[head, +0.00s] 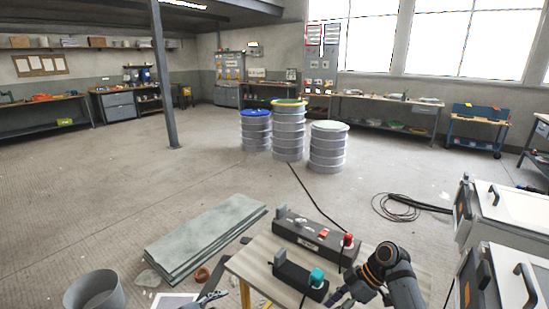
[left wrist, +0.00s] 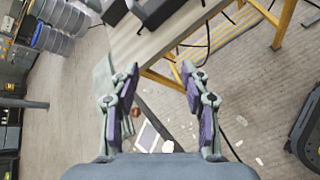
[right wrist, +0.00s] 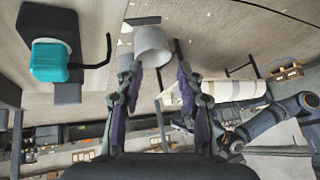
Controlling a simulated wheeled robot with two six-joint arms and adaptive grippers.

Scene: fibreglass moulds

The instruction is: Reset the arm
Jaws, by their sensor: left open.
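My left gripper (left wrist: 160,72) is open, with nothing between its fingers in the left wrist view. It is over the floor beside the light table (left wrist: 165,38); in the head view only a small part of it (head: 207,297) shows at the bottom edge. My right gripper (right wrist: 160,72) is open in the right wrist view, with nothing clearly held. In the head view my right arm (head: 387,268) is bent over the right part of the table (head: 262,262), and its fingers are partly cut off at the bottom.
Dark boxes with a red knob (head: 348,239) and a teal knob (head: 317,276) stand on the table. Greenish-grey sheets (head: 205,235) lie on the floor, near a grey bucket (head: 93,292). Metal drums (head: 288,135) stand farther back. White-grey cabinets (head: 505,212) stand right. The left floor is mostly clear.

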